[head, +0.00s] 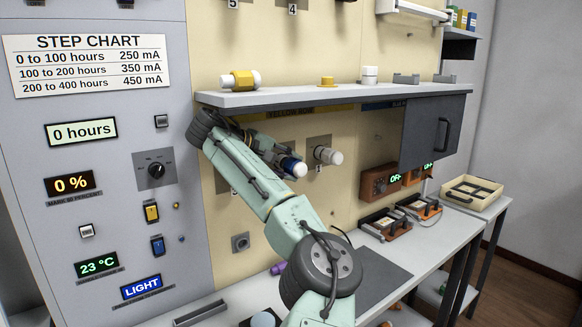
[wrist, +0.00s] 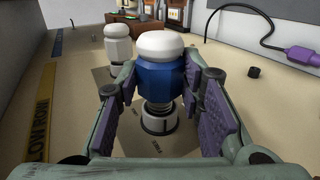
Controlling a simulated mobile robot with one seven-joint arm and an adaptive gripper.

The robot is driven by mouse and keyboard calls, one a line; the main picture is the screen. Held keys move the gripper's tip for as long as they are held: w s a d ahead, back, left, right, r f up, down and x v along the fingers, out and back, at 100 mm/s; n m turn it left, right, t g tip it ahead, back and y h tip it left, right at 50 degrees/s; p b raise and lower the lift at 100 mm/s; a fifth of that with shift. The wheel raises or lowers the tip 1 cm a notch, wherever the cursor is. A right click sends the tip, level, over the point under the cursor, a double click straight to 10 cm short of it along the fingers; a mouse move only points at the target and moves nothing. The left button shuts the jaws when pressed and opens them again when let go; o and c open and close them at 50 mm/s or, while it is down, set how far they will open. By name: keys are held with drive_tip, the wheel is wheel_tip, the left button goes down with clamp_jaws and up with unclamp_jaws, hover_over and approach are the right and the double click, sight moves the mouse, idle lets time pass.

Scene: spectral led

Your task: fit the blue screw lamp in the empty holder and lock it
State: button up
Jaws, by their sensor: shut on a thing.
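The blue screw lamp (wrist: 160,78) has a white domed end and a blue collar. In the wrist view it stands between the purple pads of my gripper (wrist: 155,88), which is shut on it. The lamp's metal thread points at the holder (wrist: 159,125), a round socket with a pale rim on a square plate. The thread's lower end is at the socket mouth; I cannot tell how deep it sits. In the head view the blue lamp (head: 292,167) shows at the end of my gripper (head: 278,158), against the panel under the shelf; the holder is hidden there.
A white lamp (head: 328,155) sits in the neighbouring holder, close to the right. The shelf (head: 340,95) is just above my arm. A dark cabinet (head: 434,127) hangs further right. The bench below holds orange-and-black devices (head: 386,223) and a tray (head: 472,192).

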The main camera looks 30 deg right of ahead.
drive_tip(key=shift+w+a, duration=0.1)
drive_tip(key=shift+w, duration=0.3)
drive_tip(key=shift+w+a+r, duration=0.1)
drive_tip(key=shift+w+r, duration=0.1)
drive_tip(key=shift+c, duration=0.5)
idle(0.6)
drive_tip(key=o, duration=0.9)
drive_tip(key=shift+o, duration=1.2)
drive_tip(key=shift+w+f, duration=0.1)
drive_tip(key=shift+o, duration=1.2)
drive_tip(key=shift+s, duration=0.3)
